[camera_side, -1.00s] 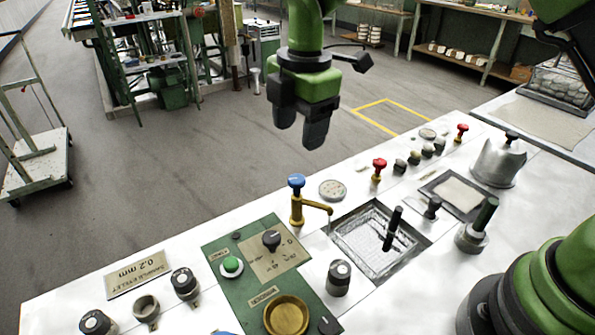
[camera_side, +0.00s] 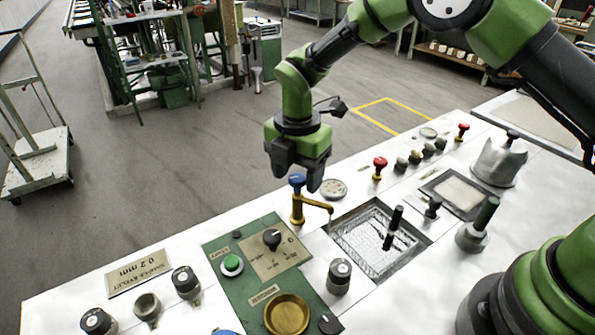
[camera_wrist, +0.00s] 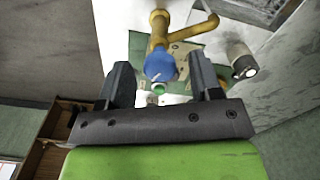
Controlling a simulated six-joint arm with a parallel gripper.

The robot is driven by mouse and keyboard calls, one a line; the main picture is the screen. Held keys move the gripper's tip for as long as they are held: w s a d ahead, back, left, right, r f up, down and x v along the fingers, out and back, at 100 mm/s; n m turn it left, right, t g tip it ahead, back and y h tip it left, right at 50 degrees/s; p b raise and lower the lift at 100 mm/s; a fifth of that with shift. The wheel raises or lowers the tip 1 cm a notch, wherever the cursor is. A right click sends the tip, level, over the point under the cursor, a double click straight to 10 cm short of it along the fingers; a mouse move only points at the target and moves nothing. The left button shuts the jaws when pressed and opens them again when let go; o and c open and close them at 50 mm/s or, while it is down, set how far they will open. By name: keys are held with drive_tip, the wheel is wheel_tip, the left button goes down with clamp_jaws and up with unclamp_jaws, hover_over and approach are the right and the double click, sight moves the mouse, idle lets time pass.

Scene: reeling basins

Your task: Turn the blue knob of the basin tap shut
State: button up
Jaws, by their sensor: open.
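The basin tap (camera_side: 297,211) is a brass post with a spout pointing right toward the square basin. It also shows in the wrist view (camera_wrist: 159,26). Its blue knob (camera_side: 297,181) sits on top of the post. In the wrist view the blue knob (camera_wrist: 160,65) lies between and just beyond my open fingertips. My gripper (camera_side: 296,180) points down over the tap, one dark finger on each side of the knob in the side view. In the wrist view both fingers of my gripper (camera_wrist: 160,82) stand apart with nothing held. I cannot tell whether either finger touches the knob.
The basin (camera_side: 380,240) with a dark handle (camera_side: 391,228) is right of the tap. A round drain plate (camera_side: 333,189) and a red knob (camera_side: 380,168) stand near it. A green panel (camera_side: 262,275) with a dark dial (camera_side: 272,238) lies in front left.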

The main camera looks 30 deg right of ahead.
drive_tip(key=shift+f, duration=0.1)
drive_tip(key=c, duration=0.9)
drive_tip(key=shift+m, duration=0.4)
drive_tip(key=m, duration=0.5)
drive_tip(key=shift+m, duration=0.4)
drive_tip(key=m, duration=0.6)
drive_tip(key=shift+m, duration=0.4)
drive_tip(key=o, duration=0.9)
